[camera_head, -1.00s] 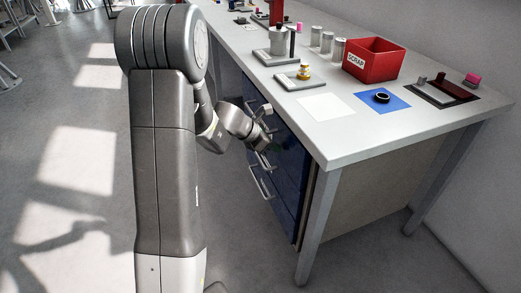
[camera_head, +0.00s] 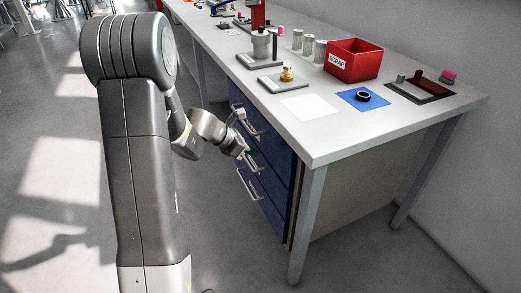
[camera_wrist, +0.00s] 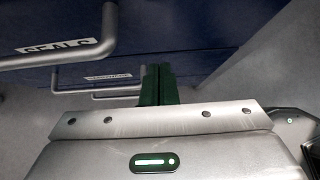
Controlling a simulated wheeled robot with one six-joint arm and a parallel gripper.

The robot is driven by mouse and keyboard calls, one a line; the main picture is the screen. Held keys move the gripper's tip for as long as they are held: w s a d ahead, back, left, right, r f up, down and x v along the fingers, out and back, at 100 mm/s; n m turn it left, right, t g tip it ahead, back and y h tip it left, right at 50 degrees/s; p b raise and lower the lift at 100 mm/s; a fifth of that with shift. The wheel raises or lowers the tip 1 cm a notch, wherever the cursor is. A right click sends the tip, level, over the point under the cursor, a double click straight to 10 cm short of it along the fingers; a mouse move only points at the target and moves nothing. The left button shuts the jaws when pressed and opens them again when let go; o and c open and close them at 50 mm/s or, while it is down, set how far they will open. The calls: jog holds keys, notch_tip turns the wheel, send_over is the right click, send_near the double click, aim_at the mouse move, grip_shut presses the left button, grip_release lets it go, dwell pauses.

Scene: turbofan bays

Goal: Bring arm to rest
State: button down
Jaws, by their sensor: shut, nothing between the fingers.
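My arm (camera_head: 138,150) stands in the left half of the head view, with its forearm folded down toward the bench's drawers. My gripper (camera_head: 247,156) is small there, close in front of the blue drawer unit (camera_head: 276,205); whether it touches is unclear. In the wrist view the dark green fingers of my gripper (camera_wrist: 158,84) are together, with nothing between them. Beyond them are blue drawer fronts with metal bar handles (camera_wrist: 115,30). One label (camera_wrist: 60,47) reads SEALS; the other is too blurred to read.
The bench top (camera_head: 330,140) carries a red SCRAP bin (camera_head: 352,62), metal cylinders (camera_head: 308,45), a blue mat (camera_head: 350,98) with a black ring (camera_head: 363,95), and a white sheet (camera_head: 308,107). A bench leg (camera_head: 306,225) stands at the near corner.

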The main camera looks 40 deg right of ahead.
jog(key=p+v, duration=0.2)
jog(key=v, duration=0.8)
jog(key=shift+f, duration=0.15)
jog(key=b, duration=0.3)
send_near(269, 152)
jog(key=shift+s+x, duration=0.1)
jog(key=shift+x, duration=1.25)
jog(key=shift+s+x, duration=0.15)
jog(key=shift+x, duration=1.15)
